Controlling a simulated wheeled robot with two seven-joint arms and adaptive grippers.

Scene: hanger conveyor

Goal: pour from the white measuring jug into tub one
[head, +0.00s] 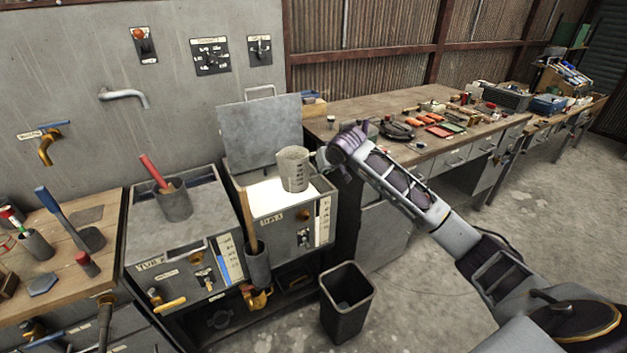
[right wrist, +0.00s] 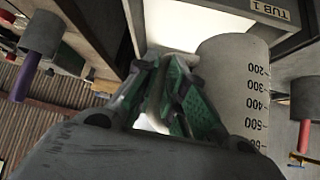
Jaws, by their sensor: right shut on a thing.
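The white measuring jug (head: 293,170) is held above the open tub one (head: 284,236). In the head view it looks close to upright with a slight lean, rim up. My right gripper (head: 325,159) is at its right side, shut on it. The right wrist view shows the gripper (right wrist: 168,100) beside the jug's wall (right wrist: 232,75), with printed scale numbers facing the camera. Tub one has a bright white surface inside and its label reads TUB 1. Its contents' level and the jug's contents cannot be made out. My left gripper is out of view.
The grey lid (head: 260,133) of tub one stands raised behind it. A second tub (head: 183,222) stands at left, with a grey pot (head: 174,200) holding a red-handled tool on top. A black bin (head: 346,302) is on the floor. A cluttered bench (head: 372,105) lies behind my right arm.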

